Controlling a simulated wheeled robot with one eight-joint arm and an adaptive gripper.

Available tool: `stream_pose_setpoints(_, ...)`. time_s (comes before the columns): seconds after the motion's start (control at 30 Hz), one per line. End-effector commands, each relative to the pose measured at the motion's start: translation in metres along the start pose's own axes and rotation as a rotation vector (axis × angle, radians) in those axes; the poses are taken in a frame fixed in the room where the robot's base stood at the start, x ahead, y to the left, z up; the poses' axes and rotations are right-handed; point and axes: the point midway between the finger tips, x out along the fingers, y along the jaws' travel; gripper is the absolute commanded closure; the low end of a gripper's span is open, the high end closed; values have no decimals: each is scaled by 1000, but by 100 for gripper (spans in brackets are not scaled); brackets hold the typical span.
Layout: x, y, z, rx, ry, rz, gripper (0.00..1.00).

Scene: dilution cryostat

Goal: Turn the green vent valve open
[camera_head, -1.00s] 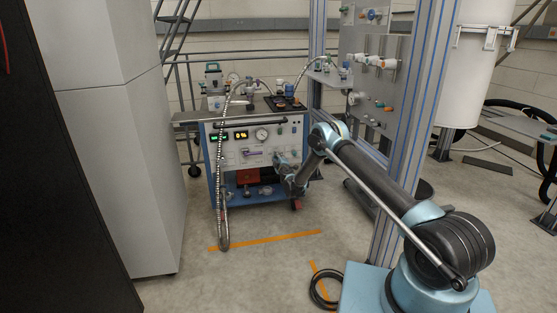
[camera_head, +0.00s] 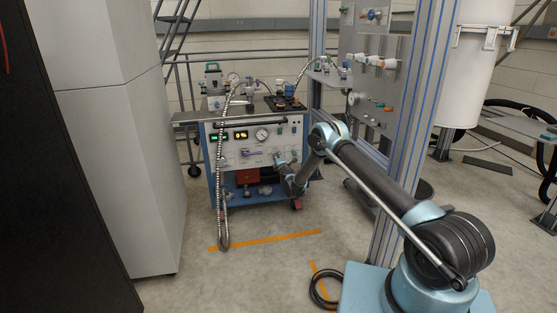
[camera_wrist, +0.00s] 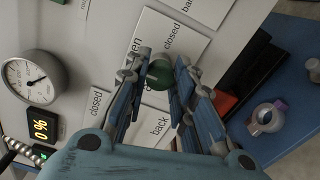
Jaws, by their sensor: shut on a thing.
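The green vent valve knob (camera_wrist: 160,73) is round and dark green on the white front panel of the cart. In the wrist view it lies between the fingertips of my gripper (camera_wrist: 158,82), which is shut on it. Labels reading "closed" (camera_wrist: 184,34), and one partly hidden ending in "en", surround the knob. In the head view my gripper (camera_head: 279,159) is at the right part of the cart's front panel (camera_head: 246,160); the knob is hidden there.
A round gauge (camera_wrist: 33,80) and a lit display (camera_wrist: 41,122) are beside the labels. A corrugated metal hose (camera_head: 221,180) hangs in front of the cart. The metal frame (camera_head: 399,130) stands right of the cart. Floor in front is mostly clear.

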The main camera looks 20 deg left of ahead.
Motion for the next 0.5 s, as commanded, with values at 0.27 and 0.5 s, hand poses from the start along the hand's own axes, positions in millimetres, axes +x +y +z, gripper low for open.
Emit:
stream_pose_setpoints(0.27,1,-1,6,-7,-9,-2,100)
stream_pose_setpoints(0.5,1,0,5,-6,-8,-2,55)
